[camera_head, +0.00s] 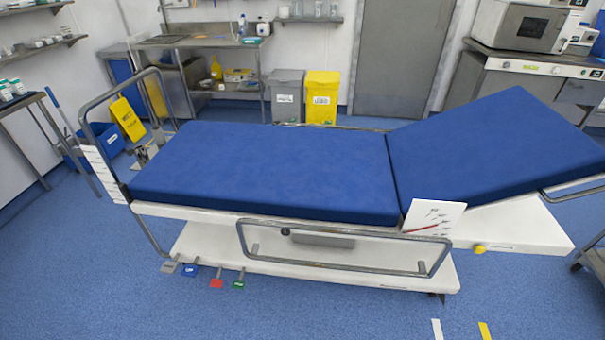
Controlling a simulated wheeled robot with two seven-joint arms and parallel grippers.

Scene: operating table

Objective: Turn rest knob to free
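The operating table has a blue padded top (270,170) and a raised blue rest section (495,140) at its right end. A small yellow knob (480,249) sits on the side of the white frame (525,225) below the raised section, with a small label beside it. A white plate (433,218) with dark marks and a red line is on the table's side near the joint between the sections. The writing on the label and plate is too small to read.
A metal side rail (340,265) runs along the table's near side. Coloured pedals, including a red one (216,283), stick out below. A trolley edge (595,262) stands at the right.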

